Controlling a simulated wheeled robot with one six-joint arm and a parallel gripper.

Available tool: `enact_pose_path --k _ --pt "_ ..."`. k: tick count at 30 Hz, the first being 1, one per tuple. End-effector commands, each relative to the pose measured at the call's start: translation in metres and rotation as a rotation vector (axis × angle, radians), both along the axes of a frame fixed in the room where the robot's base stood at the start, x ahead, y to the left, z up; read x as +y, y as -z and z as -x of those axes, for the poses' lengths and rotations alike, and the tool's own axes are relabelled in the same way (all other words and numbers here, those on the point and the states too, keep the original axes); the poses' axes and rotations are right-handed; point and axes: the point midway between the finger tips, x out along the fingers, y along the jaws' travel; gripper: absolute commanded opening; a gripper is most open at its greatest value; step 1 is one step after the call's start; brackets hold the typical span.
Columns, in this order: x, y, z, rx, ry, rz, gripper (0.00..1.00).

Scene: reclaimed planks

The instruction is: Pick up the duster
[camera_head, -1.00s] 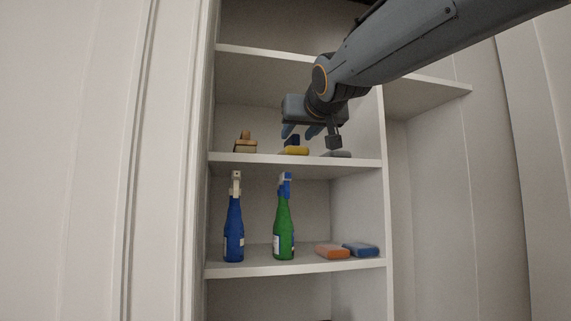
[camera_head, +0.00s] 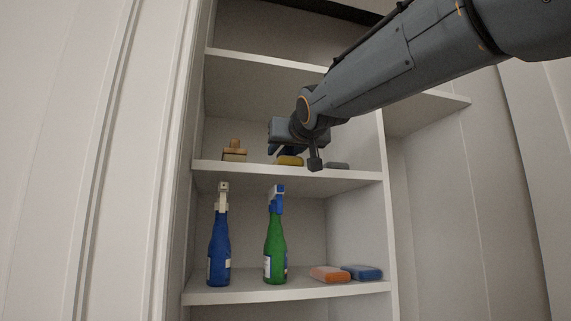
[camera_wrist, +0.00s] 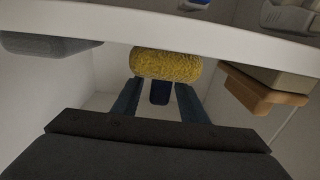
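The duster, with a fuzzy yellow head (camera_wrist: 166,65) and a dark blue handle (camera_wrist: 160,93), rests on the middle shelf. In the head view its yellow part (camera_head: 289,161) shows just under my gripper (camera_head: 294,151). In the wrist view my gripper (camera_wrist: 158,100) is open, with one finger on each side of the handle. Gaps show between the handle and both fingers, so nothing is gripped. In the head view my gripper hides most of the handle.
A wooden-topped brush (camera_head: 234,151) stands left of the duster, and a grey block (camera_head: 338,165) lies to its right. The lower shelf (camera_head: 300,292) holds a blue spray bottle (camera_head: 219,250), a green spray bottle (camera_head: 275,245), an orange block (camera_head: 329,274) and a blue block (camera_head: 362,272).

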Motion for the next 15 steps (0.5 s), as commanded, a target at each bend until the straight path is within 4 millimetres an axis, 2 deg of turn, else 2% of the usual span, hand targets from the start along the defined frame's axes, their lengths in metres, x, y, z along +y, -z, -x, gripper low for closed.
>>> enact_pose_path --k 6,15 --pt "0.007 0.0 -0.03 0.003 0.003 0.002 0.39" --pt "0.008 0.001 -0.04 0.001 0.005 0.0 0.39"
